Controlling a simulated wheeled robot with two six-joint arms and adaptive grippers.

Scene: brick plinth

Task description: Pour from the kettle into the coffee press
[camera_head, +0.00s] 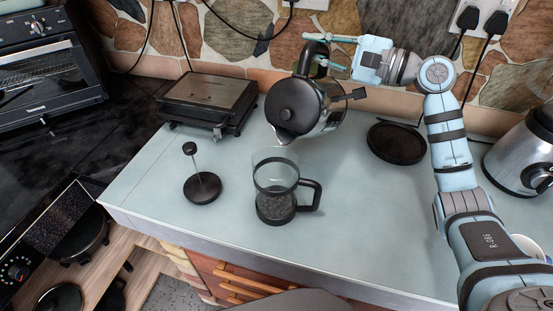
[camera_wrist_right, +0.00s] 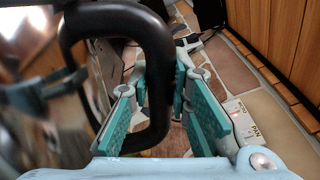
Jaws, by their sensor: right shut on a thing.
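The kettle (camera_head: 292,108), black-lidded with a steel body, is held in the air and tilted, its spout pointing down toward the coffee press (camera_head: 276,187). The press is a glass beaker in a black frame with a handle on its right, standing upright on the counter below the spout. Its contents are too dark to tell. My right gripper (camera_head: 329,54) is shut on the kettle's black handle, which also shows between the teal finger pads in the right wrist view (camera_wrist_right: 158,90). The press's plunger lid (camera_head: 203,187) stands on the counter to the left. My left gripper is not in view.
A grill (camera_head: 208,97) stands behind and left of the press. The round black kettle base (camera_head: 396,143) lies at right, near a steel appliance (camera_head: 522,155). A white cup (camera_head: 528,247) is partly hidden by my right arm. The counter's front edge is near the press.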

